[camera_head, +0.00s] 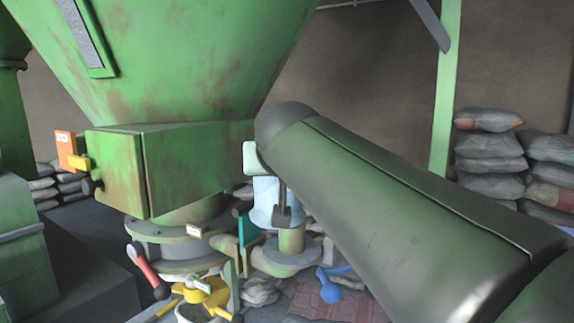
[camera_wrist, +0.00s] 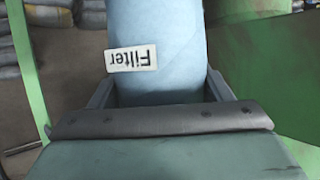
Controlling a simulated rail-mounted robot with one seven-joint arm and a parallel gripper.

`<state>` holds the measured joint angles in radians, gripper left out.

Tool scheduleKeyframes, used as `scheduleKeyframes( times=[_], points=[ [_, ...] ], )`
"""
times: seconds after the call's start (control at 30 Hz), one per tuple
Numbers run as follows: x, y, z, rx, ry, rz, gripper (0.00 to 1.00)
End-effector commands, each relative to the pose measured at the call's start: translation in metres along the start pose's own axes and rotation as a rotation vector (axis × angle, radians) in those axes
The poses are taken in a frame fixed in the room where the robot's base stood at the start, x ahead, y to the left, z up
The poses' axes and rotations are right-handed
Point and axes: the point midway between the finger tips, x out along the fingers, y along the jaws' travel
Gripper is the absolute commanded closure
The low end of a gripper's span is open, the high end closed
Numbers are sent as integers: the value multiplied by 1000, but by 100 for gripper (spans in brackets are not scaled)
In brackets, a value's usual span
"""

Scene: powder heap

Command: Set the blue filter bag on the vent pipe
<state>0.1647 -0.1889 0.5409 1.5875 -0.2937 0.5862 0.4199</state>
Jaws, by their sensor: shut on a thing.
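The light blue filter bag (camera_head: 264,200) hangs upright from my gripper in the head view, beside the green hopper. In the wrist view the bag (camera_wrist: 155,25) fills the space between the fingers, and its white "Filter" label (camera_wrist: 131,59) reads upside down. My gripper (camera_head: 283,213) is shut on the bag; its fingers (camera_wrist: 160,88) lie on either side of it in the wrist view. The tan vent pipe (camera_head: 291,241) stands below and slightly right of the bag on a round flange. Bag and arm hide the pipe's top, so I cannot tell whether they touch.
The green hopper (camera_head: 180,60) and its box (camera_head: 120,170) stand close on the left. A teal valve plate (camera_head: 248,228), red lever (camera_head: 145,268) and yellow fitting (camera_head: 205,292) crowd the floor-level pipework. A blue-handled object (camera_head: 329,288) lies right. Sacks (camera_head: 490,155) are stacked behind.

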Motion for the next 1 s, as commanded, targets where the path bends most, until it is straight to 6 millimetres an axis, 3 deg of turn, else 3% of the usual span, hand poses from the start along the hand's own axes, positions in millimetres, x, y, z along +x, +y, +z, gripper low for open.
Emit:
scheduleKeyframes(
  times=[0.8,1.0],
  points=[
    [43,35,-14,1,-1,1,52],
    [49,34,3,-1,0,0,52]
  ],
)
